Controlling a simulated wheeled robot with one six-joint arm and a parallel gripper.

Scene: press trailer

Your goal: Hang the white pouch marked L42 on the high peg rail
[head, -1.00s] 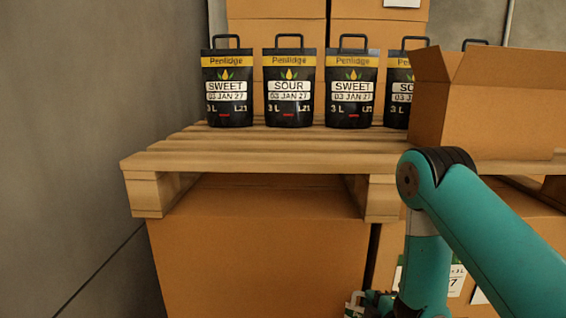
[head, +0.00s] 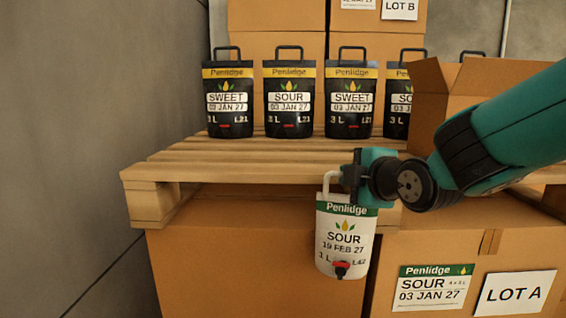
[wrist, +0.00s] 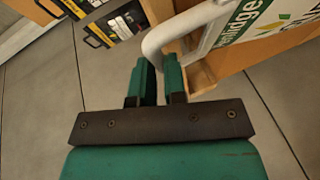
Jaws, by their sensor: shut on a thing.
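The white pouch (head: 328,262) has a green band, the words "SOUR 19 FEB 27", a small L42 mark at its lower right and a red tap at the bottom. It hangs upright by its white handle from my gripper (head: 345,178), in front of the pallet edge. In the wrist view, the two green fingers of my gripper (wrist: 158,72) are closed around the white handle (wrist: 172,32). Part of the white pouch (wrist: 242,22) shows beyond them at the upper right. No peg rail shows in these views.
Several black pouches (head: 290,100) stand on the wooden pallet (head: 220,171). An open carton (head: 432,115) stands to their right. Large boxes (head: 230,260) lie below, one with a "LOT A" sheet (head: 514,293). A grey wall (head: 90,130) is at left.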

